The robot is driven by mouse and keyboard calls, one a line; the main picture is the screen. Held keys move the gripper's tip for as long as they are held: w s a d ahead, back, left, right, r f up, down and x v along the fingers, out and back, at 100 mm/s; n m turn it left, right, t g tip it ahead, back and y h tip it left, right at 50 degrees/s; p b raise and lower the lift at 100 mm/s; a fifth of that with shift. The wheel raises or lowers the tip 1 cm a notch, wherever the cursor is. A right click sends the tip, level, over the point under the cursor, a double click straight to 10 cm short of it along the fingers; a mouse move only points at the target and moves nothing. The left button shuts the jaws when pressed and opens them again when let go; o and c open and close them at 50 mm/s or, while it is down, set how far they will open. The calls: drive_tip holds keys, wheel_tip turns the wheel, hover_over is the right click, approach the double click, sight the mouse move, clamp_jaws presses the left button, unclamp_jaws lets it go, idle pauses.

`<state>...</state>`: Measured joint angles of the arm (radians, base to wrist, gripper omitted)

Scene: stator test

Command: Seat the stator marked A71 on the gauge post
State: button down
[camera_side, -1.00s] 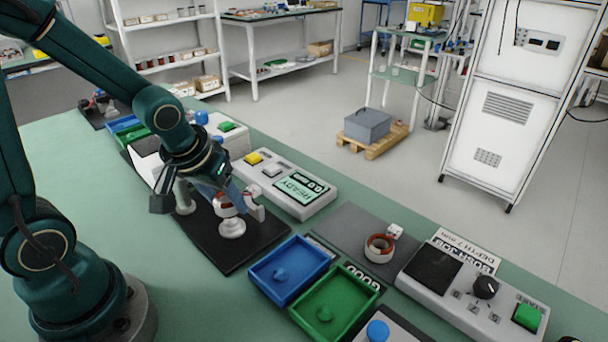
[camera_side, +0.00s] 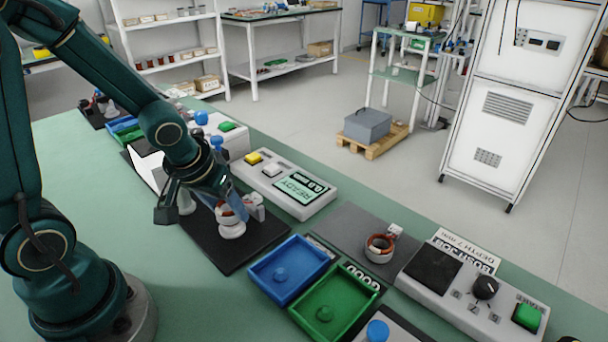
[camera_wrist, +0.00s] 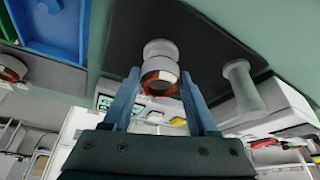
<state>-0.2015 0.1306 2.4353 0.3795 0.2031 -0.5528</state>
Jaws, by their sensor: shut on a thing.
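A copper-and-white ring stator (camera_side: 226,214) is between the blue fingers of my gripper (camera_side: 238,206). My gripper is shut on it. In the wrist view the stator (camera_wrist: 160,76) sits between the fingertips (camera_wrist: 160,90), in line with the white gauge post (camera_wrist: 159,48). In the side view the post (camera_side: 232,231) stands on a black plate (camera_side: 222,258), with the stator at its top. I cannot tell how far the ring is around the post. No A71 marking is readable. A second copper-and-white stator (camera_side: 379,247) lies on a grey mat (camera_side: 345,222) at the right.
A blue tray (camera_side: 262,292) and a green tray (camera_side: 310,320) stand right of the black plate. A console (camera_side: 300,207) reading READY is behind it. Another white post (camera_wrist: 240,85) stands on the plate. A bush job box (camera_side: 415,292) is at the right.

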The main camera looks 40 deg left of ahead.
drive_tip(key=shift+f, duration=0.35)
drive_tip(key=shift+c, duration=0.5)
unclamp_jaws()
drive_tip(key=shift+v, duration=2.6)
